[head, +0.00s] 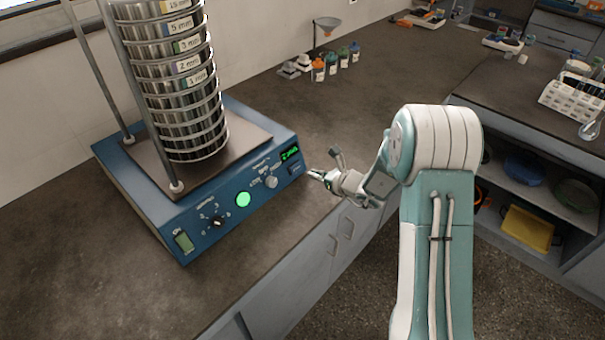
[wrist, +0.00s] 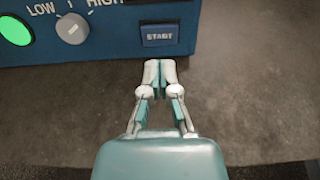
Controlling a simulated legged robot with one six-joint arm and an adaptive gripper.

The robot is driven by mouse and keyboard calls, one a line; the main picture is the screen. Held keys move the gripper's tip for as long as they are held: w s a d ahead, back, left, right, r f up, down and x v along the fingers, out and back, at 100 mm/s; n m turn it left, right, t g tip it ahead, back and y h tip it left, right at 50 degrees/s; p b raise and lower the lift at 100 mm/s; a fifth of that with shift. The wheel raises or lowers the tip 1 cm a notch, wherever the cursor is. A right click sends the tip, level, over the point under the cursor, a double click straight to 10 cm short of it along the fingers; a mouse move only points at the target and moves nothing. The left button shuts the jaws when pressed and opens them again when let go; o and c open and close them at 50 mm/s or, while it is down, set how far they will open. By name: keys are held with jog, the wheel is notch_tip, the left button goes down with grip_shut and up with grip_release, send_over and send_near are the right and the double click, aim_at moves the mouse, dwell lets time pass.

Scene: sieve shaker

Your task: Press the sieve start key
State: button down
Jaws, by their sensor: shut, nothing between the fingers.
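The sieve shaker (head: 160,215) is a blue box on the dark counter, carrying a tall stack of metal sieves (head: 180,95). Its start key (wrist: 160,36) is a dark blue rectangle marked START at the right end of the front panel in the wrist view. In the head view the key (head: 296,169) shows small below the green display. My gripper (wrist: 160,66) is shut and empty, its fingertips together just in front of the panel, below the key in the picture. In the head view my gripper (head: 312,174) is close to the panel's right end. Contact cannot be told.
A grey LOW/HIGH knob (wrist: 72,28) and a lit green round light (wrist: 15,30) are left of the key. A dial (head: 217,221) and a green switch (head: 184,241) sit further left. Small bottles (head: 318,70) stand behind on the counter. The counter around my gripper is clear.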

jog(key=v, duration=0.7)
jog(key=shift+d, duration=0.2)
dwell(0.4)
jog(key=s+a+r+n+g, duration=0.3)
jog(key=s+r+n, duration=0.4)
jog(key=s, duration=0.1)
jog(key=s+a+r+n+g, duration=0.3)
jog(key=s+r+n, duration=0.4)
jog(key=n, duration=0.1)
jog(key=s+d+r+n+t+h, duration=0.1)
jog(key=s+d+r+n+h, duration=0.2)
jog(key=s+d+n+h, duration=0.2)
jog(key=s+d+r+n+h, duration=0.3)
jog(key=s+d+n+h, duration=0.2)
jog(key=s, duration=0.6)
jog(key=shift+n+t, duration=0.4)
jog(key=shift+n, duration=0.6)
